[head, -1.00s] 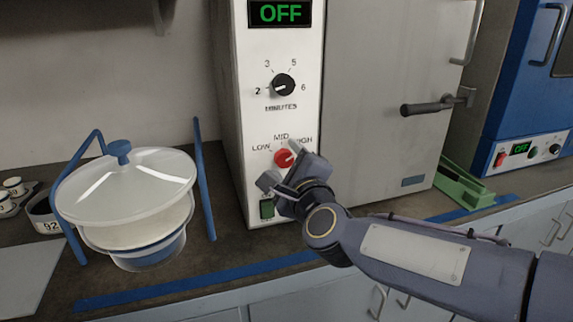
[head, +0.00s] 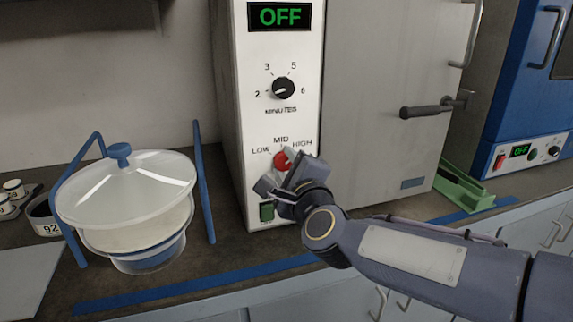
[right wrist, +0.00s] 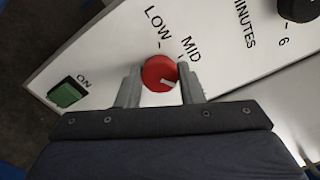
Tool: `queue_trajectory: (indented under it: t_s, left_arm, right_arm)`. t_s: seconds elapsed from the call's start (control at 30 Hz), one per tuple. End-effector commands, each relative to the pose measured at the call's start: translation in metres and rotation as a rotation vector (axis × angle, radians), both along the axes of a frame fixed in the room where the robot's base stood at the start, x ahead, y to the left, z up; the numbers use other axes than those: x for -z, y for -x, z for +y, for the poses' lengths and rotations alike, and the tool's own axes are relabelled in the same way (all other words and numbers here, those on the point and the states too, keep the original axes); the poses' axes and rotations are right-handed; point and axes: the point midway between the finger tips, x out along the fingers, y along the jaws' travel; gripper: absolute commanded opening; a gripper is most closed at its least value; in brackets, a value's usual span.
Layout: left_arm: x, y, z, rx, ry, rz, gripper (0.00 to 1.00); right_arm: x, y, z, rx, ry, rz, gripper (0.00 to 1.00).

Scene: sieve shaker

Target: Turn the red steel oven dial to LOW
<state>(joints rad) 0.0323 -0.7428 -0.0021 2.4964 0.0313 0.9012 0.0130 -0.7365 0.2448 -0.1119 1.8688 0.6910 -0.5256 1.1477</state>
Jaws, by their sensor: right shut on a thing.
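The red oven dial (head: 281,160) is on the lower part of the white oven's front panel, with LOW, MID and HIGH printed around its upper side. In the head view its white mark leans up and right, toward HIGH. My right gripper (head: 284,175) is at the dial and partly covers its lower side. In the right wrist view the red dial (right wrist: 158,74) sits between the two fingers of my right gripper (right wrist: 160,86), which is shut on it. The white mark there points away from LOW, past MID; HIGH is hidden. My left gripper is out of view.
A black MINUTES dial (head: 283,88) and an OFF display (head: 280,16) are above. A green ON switch (head: 266,211) is just below the gripper. A lidded sieve pot (head: 130,190) with blue uprights stands left. The oven door handle (head: 425,111) juts out at right.

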Motion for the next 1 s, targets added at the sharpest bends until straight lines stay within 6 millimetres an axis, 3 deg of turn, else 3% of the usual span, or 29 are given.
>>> queue_trajectory:
  t_s: [1.0]
  left_arm:
    - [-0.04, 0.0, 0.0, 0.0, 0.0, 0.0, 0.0]
  right_arm:
    - [-0.001, 0.0, 0.0, 0.0, 0.847, -0.272, 0.11]
